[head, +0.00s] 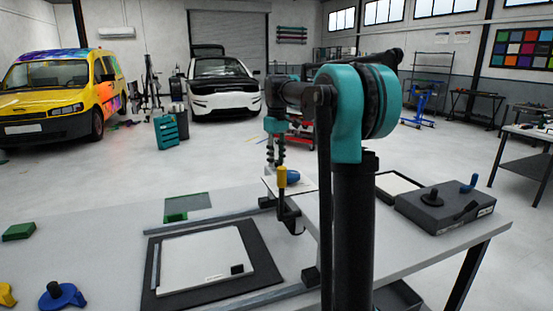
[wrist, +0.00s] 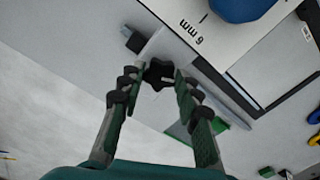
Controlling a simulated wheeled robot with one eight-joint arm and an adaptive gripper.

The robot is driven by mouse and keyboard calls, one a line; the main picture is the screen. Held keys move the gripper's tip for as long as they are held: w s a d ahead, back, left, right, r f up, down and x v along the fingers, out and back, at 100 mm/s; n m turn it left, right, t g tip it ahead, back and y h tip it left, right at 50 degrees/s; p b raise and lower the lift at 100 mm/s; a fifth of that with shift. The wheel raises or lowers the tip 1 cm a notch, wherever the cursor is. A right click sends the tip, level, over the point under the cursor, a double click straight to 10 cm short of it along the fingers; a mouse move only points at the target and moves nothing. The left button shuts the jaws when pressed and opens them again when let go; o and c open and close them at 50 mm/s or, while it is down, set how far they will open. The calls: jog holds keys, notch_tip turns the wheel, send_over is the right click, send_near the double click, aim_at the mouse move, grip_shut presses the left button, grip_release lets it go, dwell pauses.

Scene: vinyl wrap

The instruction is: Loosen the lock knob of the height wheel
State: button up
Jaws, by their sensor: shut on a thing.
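A black lobed knob (wrist: 157,70), which looks like the lock knob, sits between the fingertips of my gripper (wrist: 160,82) in the wrist view. The green-padded fingers are shut on it. A blue round part (wrist: 240,7), probably the height wheel, is at the top of the wrist view, beside the "6 mm" marking. The knob cannot be made out in the head view.
A white panel (head: 200,267) lies on a dark mat between rails on the table. A grey box (head: 444,211) with a black knob stands at the right. A blue knobbed piece (head: 62,297) and a green block (head: 19,231) are at the left.

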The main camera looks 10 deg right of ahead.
aim_at(276, 161)
jog(key=shift+n, duration=0.4)
jog(key=o, duration=1.2)
jog(key=shift+c, duration=0.2)
notch_tip(276, 161, up, 12)
